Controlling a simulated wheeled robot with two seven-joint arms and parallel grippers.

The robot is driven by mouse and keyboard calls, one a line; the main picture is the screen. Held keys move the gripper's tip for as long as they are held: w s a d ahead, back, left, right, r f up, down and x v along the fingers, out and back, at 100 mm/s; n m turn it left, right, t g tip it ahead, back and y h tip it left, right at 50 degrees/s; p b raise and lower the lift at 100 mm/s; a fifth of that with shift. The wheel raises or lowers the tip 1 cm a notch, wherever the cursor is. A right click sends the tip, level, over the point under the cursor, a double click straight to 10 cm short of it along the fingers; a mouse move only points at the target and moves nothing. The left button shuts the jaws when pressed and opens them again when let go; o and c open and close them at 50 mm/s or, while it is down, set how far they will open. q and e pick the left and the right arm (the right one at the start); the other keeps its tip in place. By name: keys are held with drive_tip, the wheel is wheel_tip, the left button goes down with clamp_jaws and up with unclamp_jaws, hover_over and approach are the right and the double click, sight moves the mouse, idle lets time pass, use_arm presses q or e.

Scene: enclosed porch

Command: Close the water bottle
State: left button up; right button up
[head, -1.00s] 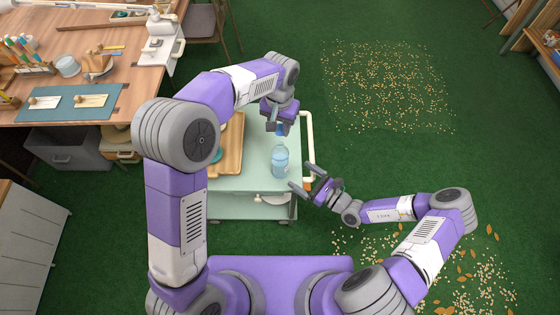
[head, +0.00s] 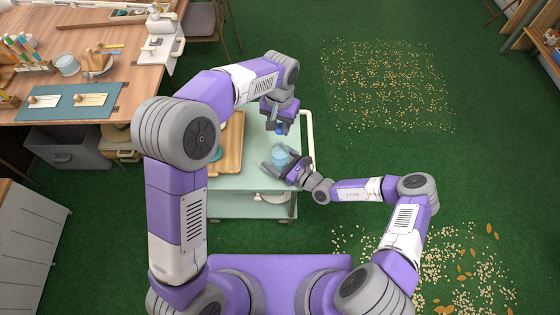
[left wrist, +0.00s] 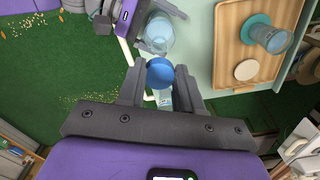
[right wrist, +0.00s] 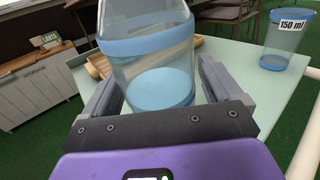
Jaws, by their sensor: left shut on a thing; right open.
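The water bottle (head: 279,157) is clear with blue bands and stands upright on the pale green cart (head: 250,205). My right gripper (head: 278,162) is open, with its fingers on either side of the bottle. In the right wrist view the bottle (right wrist: 150,65) fills the space between the fingers; its top is cut off. My left gripper (head: 280,126) is shut on a blue cap (left wrist: 160,72) and holds it above the cart, slightly beyond the bottle. In the left wrist view the bottle (left wrist: 158,35) is apart from the cap.
A wooden tray (left wrist: 228,45) lies beside the bottle, with a clear cup (left wrist: 272,38) and a pale disc (left wrist: 246,70) on it. A clear 150 ml cup (right wrist: 285,40) stands farther along the cart. A cream rail (head: 308,135) edges the cart's right side.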

drive_tip(key=shift+w+a, duration=0.15)
drive_tip(key=c, duration=1.5)
use_arm(q)
hover_over(279, 145)
drive_tip(key=shift+f, duration=2.5)
drive_tip(key=shift+f, duration=0.9)
drive_tip(key=shift+f, duration=0.55)
